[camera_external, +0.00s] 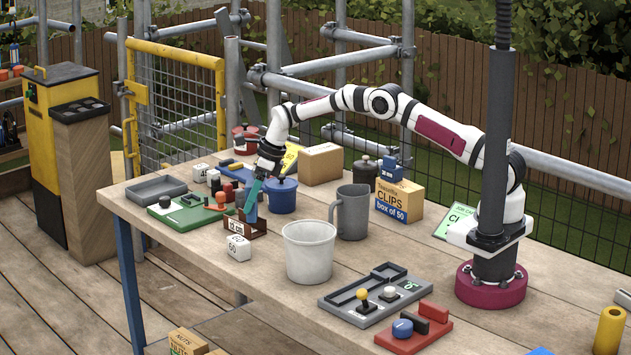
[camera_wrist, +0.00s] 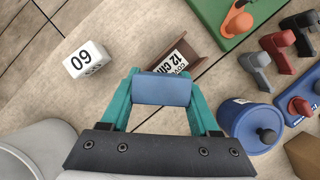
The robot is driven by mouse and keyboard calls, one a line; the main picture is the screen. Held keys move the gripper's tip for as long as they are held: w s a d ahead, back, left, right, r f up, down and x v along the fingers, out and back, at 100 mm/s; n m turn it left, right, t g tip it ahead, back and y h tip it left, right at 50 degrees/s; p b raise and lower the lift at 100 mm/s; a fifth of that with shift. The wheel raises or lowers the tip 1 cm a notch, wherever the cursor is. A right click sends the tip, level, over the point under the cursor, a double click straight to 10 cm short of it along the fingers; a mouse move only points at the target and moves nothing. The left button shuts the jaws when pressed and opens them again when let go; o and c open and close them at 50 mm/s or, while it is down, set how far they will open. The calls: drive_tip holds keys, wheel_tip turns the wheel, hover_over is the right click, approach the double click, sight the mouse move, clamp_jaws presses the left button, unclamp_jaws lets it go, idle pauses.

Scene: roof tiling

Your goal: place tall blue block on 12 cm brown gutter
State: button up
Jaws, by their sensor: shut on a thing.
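The brown gutter (camera_external: 259,227) is a short open channel with a white "12 cm" label, standing on the wooden table in the external view. It also shows in the wrist view (camera_wrist: 203,62), partly hidden behind the block and fingers. My gripper (camera_wrist: 161,92) has teal fingers and is shut on the blue block (camera_wrist: 162,89). In the wrist view the block's blue top spans between the fingertips and overlaps the near end of the gutter. In the external view my gripper (camera_external: 252,199) points down just above the gutter; I cannot tell whether the block touches it.
A green tray (camera_external: 180,218) with small pieces lies to the left. Bare table lies at front left.

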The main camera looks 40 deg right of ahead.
drive_tip(key=shift+f, duration=0.1)
drive_tip(key=shift+f, duration=0.15)
drive_tip(key=o, duration=1.4)
drive_tip(key=shift+c, duration=0.2)
drive_tip(key=v, duration=1.3)
drive_tip(key=s+d+r+n+g, duration=0.1)
drive_tip(key=s+d+r+n, duration=0.25)
drive_tip(key=s, duration=0.35)
drive_tip(key=s+d+r+n, duration=0.3)
drive_tip(key=s+r+n, duration=0.1)
drive_tip(key=s, duration=0.3)
drive_tip(key=s+d+f+n+g, duration=0.1)
drive_tip(key=s+n, duration=0.6)
drive_tip(key=s, duration=0.7)
drive_tip(key=s+d+f+n+g+h, duration=0.1)
drive_tip(key=s+d+f+n, duration=0.2)
drive_tip(key=s+n, duration=0.4)
drive_tip(key=s+d, duration=0.1)
drive_tip(key=s, duration=0.7)
drive_tip(key=shift+s+d, duration=0.3)
drive_tip(key=shift+s, duration=0.05)
